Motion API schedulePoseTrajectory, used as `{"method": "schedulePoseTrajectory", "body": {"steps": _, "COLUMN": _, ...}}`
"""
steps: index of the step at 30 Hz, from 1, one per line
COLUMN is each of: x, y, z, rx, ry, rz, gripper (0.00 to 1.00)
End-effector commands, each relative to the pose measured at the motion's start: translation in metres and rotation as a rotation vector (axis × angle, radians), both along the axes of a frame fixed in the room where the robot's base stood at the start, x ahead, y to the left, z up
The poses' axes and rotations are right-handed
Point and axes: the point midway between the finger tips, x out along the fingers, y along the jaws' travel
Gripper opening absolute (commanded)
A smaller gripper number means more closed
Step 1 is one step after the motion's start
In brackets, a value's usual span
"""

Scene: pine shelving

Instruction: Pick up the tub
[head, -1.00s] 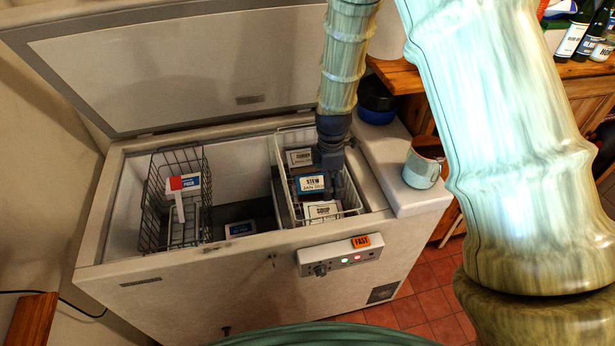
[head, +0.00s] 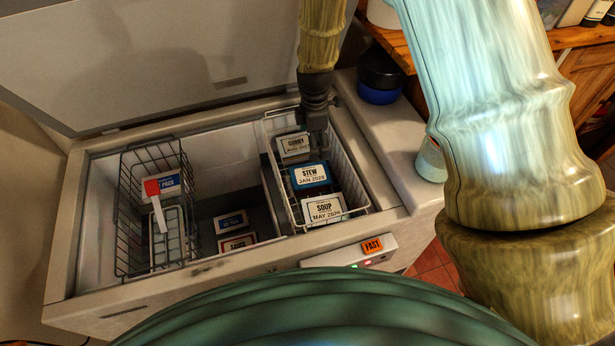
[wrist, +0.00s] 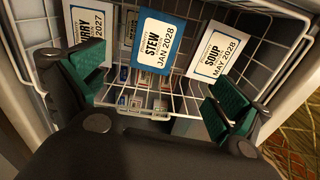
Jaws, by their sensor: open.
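Three labelled tubs stand in a white wire basket (head: 357,209) at the right of the open chest freezer: a curry tub (head: 294,147), a blue stew tub (head: 310,176) marked JAN 2028 and a soup tub (head: 324,209). My gripper (head: 318,122) is over the basket's right side, near the curry and stew tubs. In the wrist view my gripper (wrist: 152,90) is open and empty. The stew tub (wrist: 158,42) shows beyond and between its spread fingers, with the curry tub (wrist: 88,32) at left and the soup tub (wrist: 215,52) at right.
A dark wire basket (head: 124,210) at the freezer's left holds a pack and a red-and-white item. More packs (head: 232,222) lie on the freezer floor. The raised lid (head: 180,60) stands behind. A dark blue-banded pot (head: 380,78) is at the right.

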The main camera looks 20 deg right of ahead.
Motion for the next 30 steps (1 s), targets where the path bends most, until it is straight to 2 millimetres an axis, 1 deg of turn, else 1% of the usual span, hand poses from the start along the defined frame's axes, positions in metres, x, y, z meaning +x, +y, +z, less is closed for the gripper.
{"method": "schedulePoseTrajectory", "body": {"steps": 1, "x": 0.001, "y": 0.003, "z": -0.01, "rx": 0.0, "ry": 0.0, "rz": 0.005, "gripper": 1.0}}
{"method": "schedulePoseTrajectory", "body": {"steps": 12, "x": 0.004, "y": 0.014, "z": -0.054, "rx": 0.0, "ry": 0.0, "rz": 0.021, "gripper": 1.0}}
{"method": "schedulePoseTrajectory", "body": {"steps": 20, "x": 0.005, "y": 0.017, "z": -0.067, "rx": 0.0, "ry": 0.001, "rz": 0.025, "gripper": 1.0}}
{"method": "schedulePoseTrajectory", "body": {"steps": 23, "x": 0.004, "y": 0.017, "z": -0.075, "rx": 0.0, "ry": 0.002, "rz": 0.025, "gripper": 1.0}}
{"method": "schedulePoseTrajectory", "body": {"steps": 30, "x": 0.004, "y": 0.016, "z": -0.103, "rx": 0.0, "ry": 0.002, "rz": 0.023, "gripper": 1.0}}
